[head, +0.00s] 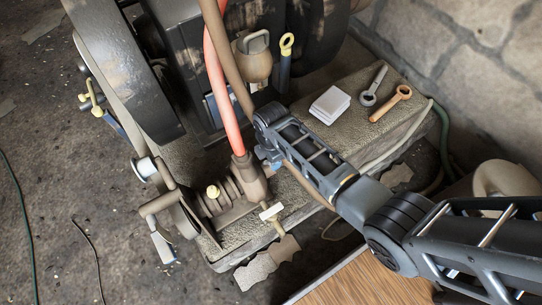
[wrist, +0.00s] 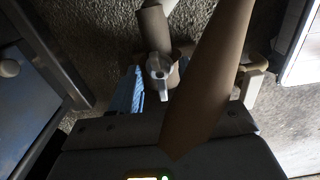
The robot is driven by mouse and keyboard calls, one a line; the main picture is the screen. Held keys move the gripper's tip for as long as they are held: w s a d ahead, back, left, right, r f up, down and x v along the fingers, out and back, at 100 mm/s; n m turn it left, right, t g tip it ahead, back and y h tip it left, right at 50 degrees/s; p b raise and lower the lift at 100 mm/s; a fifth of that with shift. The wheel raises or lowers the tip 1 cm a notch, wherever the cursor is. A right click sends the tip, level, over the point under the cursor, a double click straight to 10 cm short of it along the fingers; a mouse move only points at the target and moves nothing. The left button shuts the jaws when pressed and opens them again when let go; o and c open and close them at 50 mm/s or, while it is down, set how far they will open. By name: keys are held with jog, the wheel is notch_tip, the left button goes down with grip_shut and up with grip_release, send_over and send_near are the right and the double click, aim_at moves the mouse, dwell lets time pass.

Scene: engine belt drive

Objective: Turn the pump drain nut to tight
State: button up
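The pump (head: 228,196) is a brown ribbed body low beside the engine, with a red hose (head: 222,90) rising from its right end. A small pipe with a white cross-piece (head: 271,211) sticks out at its lower right. I cannot tell for sure which fitting is the drain nut. My gripper (head: 268,155) is just right of the hose's lower end, partly hidden by my arm. In the wrist view, a pale tap-like fitting (wrist: 160,72) on a brown pipe (wrist: 154,30) shows ahead of the gripper body.
A thick brown rod (wrist: 217,70) crosses close before the wrist camera. Two wrenches (head: 391,103) and a pale block (head: 330,105) lie on the stone plinth (head: 330,143). A stone wall (head: 470,60) stands at right; a flywheel (head: 125,70) is at left. Floor left is mostly open.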

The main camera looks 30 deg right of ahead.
jog(key=shift+o, duration=0.2)
jog(key=shift+r+p, duration=1.45)
jog(key=shift+r, duration=2.45)
